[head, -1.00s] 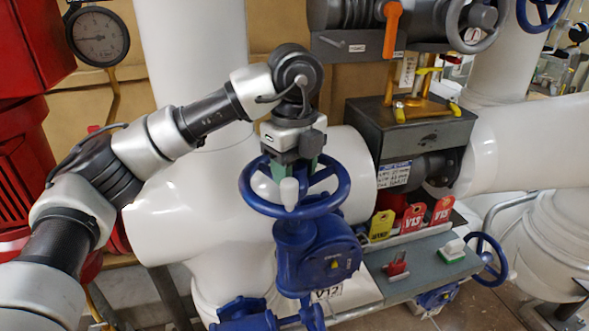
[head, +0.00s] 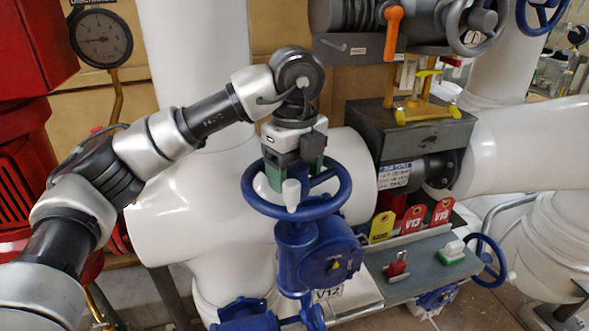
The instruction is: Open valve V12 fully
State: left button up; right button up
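Valve V12 has a blue handwheel (head: 249,198) lying nearly flat on a blue gearbox body (head: 322,259). A white label reading V12 (head: 328,293) shows below it. A pale upright knob (head: 291,195) shows at the near side of the wheel. My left arm reaches in from the left, and my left gripper (head: 293,178) points down over the wheel. Its green fingers sit just behind the knob, within the wheel's outline. The wrist and knob hide the space between the fingertips, so contact and closure cannot be told. My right gripper is not in view.
A grey shelf (head: 425,270) at right holds yellow and red tags (head: 411,220), a red item (head: 397,265) and a green-white block (head: 452,250). An orange-handled valve (head: 393,30) is above. A pressure gauge (head: 100,38) hangs upper left. White pipes crowd the wheel.

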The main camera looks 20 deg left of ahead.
pick_arm(q)
notch_tip(320, 180, up, 6)
jog(key=p, duration=0.4)
jog(key=shift+w+r, duration=0.1)
jog(key=shift+w, duration=0.05)
jog(key=shift+w+d, duration=0.1)
jog(key=m, duration=0.3)
jog(key=shift+m, duration=0.4)
jog(key=m, duration=0.4)
jog(key=shift+f+b, duration=2.35)
jog(key=shift+f, duration=0.95)
